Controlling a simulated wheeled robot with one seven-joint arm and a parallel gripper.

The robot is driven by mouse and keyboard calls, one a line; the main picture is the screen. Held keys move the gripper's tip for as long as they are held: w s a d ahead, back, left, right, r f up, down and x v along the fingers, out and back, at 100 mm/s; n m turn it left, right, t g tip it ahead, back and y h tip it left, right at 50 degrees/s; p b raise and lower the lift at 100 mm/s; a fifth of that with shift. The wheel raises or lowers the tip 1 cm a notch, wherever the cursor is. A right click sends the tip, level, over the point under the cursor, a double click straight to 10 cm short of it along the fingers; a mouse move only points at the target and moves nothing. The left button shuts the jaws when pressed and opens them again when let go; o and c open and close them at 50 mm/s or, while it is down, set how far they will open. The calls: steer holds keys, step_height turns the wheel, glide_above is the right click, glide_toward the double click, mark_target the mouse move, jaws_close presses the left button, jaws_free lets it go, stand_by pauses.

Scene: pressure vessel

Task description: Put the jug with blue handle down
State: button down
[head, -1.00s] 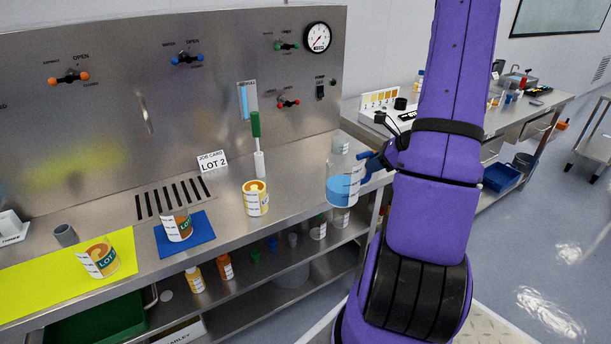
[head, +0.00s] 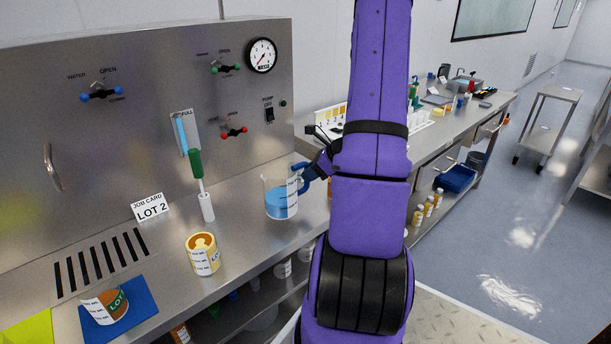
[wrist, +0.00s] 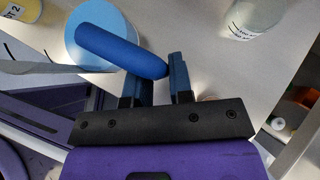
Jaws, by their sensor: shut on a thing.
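The jug with blue handle (head: 281,200) is clear, has a white label strip and holds blue liquid. In the head view it is upright over the right part of the steel counter; I cannot tell whether its base touches the counter. My gripper (head: 316,170) is shut on its blue handle, to the jug's right, partly hidden by my purple arm. In the wrist view, the blue handle (wrist: 120,49) lies across my gripper (wrist: 158,76), with the jug's round blue-filled body (wrist: 92,22) behind it.
A clear labelled container (wrist: 256,17) is right of the jug in the wrist view. The steel panel (head: 150,120) rises behind. A lower shelf holds bottles.

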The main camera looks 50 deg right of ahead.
steer(key=shift+w+d+f, duration=0.15)
steer(key=shift+w+f, duration=0.05)
steer(key=shift+f, duration=0.75)
steer(key=shift+w+d+f, duration=0.1)
steer(key=shift+w+f, duration=0.1)
steer(key=shift+f, duration=0.8)
steer(key=c, duration=1)
jaws_free()
